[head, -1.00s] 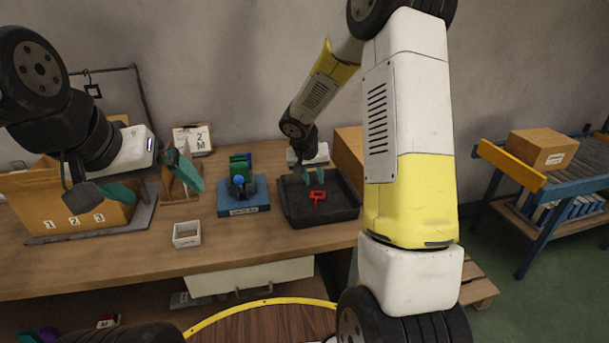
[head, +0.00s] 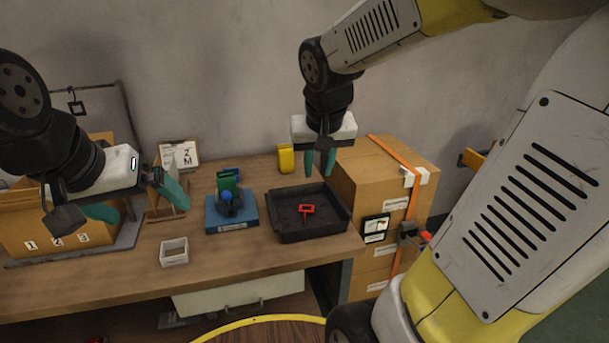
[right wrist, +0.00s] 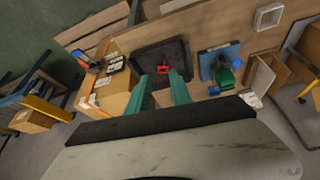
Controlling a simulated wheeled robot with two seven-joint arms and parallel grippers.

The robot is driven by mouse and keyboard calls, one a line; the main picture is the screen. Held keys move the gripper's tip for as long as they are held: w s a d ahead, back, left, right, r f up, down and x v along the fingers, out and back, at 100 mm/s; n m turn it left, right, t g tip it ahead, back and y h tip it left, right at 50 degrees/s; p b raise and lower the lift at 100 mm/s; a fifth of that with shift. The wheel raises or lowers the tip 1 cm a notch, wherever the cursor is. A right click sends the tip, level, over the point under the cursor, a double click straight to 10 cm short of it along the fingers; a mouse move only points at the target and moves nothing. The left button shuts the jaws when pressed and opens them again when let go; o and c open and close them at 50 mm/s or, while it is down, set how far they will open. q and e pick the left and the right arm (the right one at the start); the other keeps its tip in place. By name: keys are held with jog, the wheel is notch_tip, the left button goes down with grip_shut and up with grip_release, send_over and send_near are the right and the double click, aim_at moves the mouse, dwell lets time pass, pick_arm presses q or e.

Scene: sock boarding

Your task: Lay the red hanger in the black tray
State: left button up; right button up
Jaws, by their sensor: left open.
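The red hanger (head: 306,209) lies flat on the floor of the black tray (head: 283,234), near its middle. The hanger also shows in the right wrist view (right wrist: 163,68), inside the black tray (right wrist: 147,54). My right gripper (head: 319,172) is above the tray's back right part, clear of the hanger, with its teal fingers apart and nothing between them. Its fingers show in the right wrist view (right wrist: 163,92) with a gap between them. My left gripper (head: 142,205) is open and empty at the left, in front of the cardboard bin.
A blue stand (head: 231,220) with green and blue parts is left of the tray. A small white box (head: 174,252) sits at the table's front. A yellow object (head: 286,158) stands behind the tray. Stacked cartons (head: 385,190) are right of it. A numbered cardboard bin (head: 75,235) is at left.

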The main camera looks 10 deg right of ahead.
jog(key=s+a+r+n+t+y, duration=0.1)
jog(key=s+a+r+y, duration=0.1)
jog(key=s, duration=0.8)
jog(key=shift+s+a+r+n+y, duration=0.3)
jog(key=shift+a+r+y, duration=0.05)
jog(key=shift+a+y, duration=0.05)
dwell(0.3)
